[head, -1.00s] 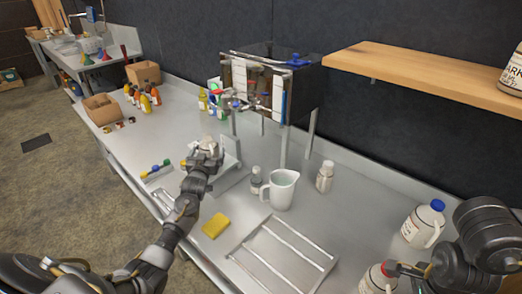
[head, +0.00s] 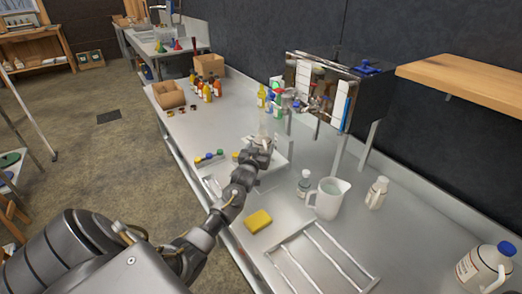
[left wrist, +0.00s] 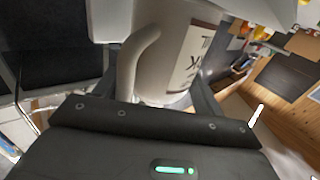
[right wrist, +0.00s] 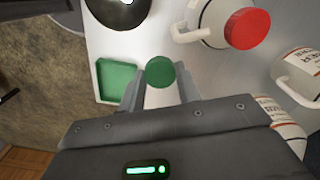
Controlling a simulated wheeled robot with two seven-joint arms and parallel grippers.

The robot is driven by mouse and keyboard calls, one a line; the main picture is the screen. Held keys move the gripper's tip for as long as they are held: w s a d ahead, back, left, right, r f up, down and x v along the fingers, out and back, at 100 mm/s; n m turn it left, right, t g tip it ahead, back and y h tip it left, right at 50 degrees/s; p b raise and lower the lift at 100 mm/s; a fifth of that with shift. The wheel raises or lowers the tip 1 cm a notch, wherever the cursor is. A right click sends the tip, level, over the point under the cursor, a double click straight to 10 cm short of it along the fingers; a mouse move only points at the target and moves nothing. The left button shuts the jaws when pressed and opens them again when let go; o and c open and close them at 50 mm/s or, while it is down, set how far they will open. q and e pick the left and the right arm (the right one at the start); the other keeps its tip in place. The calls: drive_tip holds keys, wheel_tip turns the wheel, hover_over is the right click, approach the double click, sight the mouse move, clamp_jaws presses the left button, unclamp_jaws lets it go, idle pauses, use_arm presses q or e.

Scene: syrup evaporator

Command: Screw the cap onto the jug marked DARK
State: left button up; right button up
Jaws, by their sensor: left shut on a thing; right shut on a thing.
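My left gripper (head: 259,151) is shut on a pale jug (head: 265,129) over the middle of the bench. In the left wrist view the jug (left wrist: 160,50) fills the space between the fingers, with its loop handle and part of a label showing; I cannot read the whole word. Its mouth is hidden there. My right gripper (right wrist: 160,90) is out of the head view. In the right wrist view it is shut on a green cap (right wrist: 160,72), held at its fingertips and apart from the jugs.
A blue-capped jug (head: 484,267) stands at the lower right. A white pitcher (head: 327,198), a small bottle (head: 376,192), a sponge (head: 258,221) and a wire rack (head: 300,262) share the bench. The right wrist view shows a red-capped jug (right wrist: 215,20) and a green square tray (right wrist: 116,80).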

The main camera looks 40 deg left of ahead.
use_arm(q)
wheel_tip(320, 180, up, 3)
drive_tip(key=shift+f+b, duration=0.1)
drive_tip(key=shift+b, duration=0.2)
use_arm(e)
drive_tip(key=shift+f, duration=0.3)
drive_tip(key=shift+r, duration=0.15)
use_arm(q)
drive_tip(key=s+d+r, duration=0.2)
drive_tip(key=s+r, duration=0.3)
drive_tip(key=s, duration=0.1)
drive_tip(key=s+d+r, duration=0.3)
drive_tip(key=s+r, duration=0.1)
drive_tip(key=s, duration=0.3)
drive_tip(key=shift+d+r, duration=0.35)
drive_tip(key=shift+r, duration=0.05)
use_arm(e)
drive_tip(key=shift+f, duration=0.25)
use_arm(q)
drive_tip(key=shift+w, duration=0.1)
